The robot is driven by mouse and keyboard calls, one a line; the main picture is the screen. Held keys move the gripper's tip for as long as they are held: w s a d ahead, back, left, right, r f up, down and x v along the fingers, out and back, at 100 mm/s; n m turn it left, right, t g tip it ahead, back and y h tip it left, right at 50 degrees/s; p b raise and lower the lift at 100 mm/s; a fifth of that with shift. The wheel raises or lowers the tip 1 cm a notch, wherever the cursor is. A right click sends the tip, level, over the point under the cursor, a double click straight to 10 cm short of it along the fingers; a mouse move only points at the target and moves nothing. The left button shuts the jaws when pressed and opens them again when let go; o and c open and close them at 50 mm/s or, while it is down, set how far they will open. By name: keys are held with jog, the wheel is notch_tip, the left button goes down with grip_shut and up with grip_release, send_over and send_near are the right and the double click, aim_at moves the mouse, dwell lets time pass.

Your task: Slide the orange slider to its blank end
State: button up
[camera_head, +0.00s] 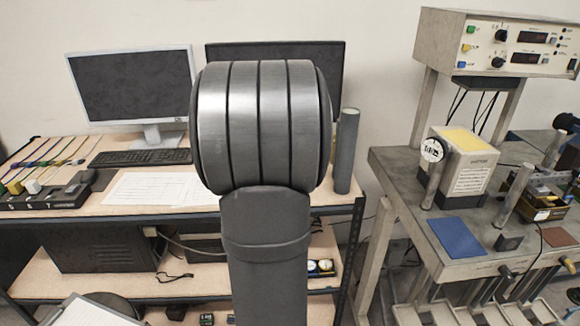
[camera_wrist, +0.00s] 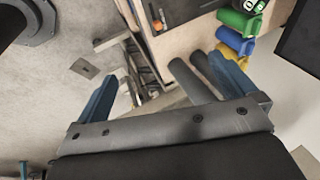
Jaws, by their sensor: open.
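I cannot pick out the orange slider for certain. In the wrist view a small orange piece (camera_wrist: 157,25) shows near the top, beside a dark narrow strip; it is too small to tell whether it is the slider. Its blank end cannot be made out. My gripper (camera_wrist: 167,62) is open in the wrist view, with its two blue fingers wide apart and nothing held between them. The orange piece lies beyond the fingers, apart from them. In the head view my arm fills the middle and hides part of the desk; the gripper does not show there.
In the head view, a desk carries a monitor (camera_head: 133,84), a keyboard (camera_head: 140,157), papers (camera_head: 157,188) and a black unit (camera_head: 48,200) with coloured pieces. A grey bench (camera_head: 405,187) at right holds an instrument box (camera_head: 510,45). Coloured cylinders (camera_wrist: 235,43) show in the wrist view.

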jog(key=shift+w, duration=0.1)
jog(key=c, duration=0.5)
jog(key=w+d+g, duration=0.1)
jog(key=w, duration=0.1)
jog(key=w+d+g+y, duration=0.1)
jog(key=w+d+g, duration=0.1)
jog(key=w, duration=0.1)
jog(key=shift+w+y, duration=0.3)
jog(key=shift+w, duration=0.05)
jog(key=c, duration=0.9)
jog(key=shift+g+y, duration=0.3)
jog(key=shift+g, duration=0.2)
jog(key=f, duration=1.7)
jog(key=shift+w+d+f, duration=0.15)
jog(key=shift+w+d, duration=0.2)
jog(key=shift+w, duration=0.05)
grip_shut()
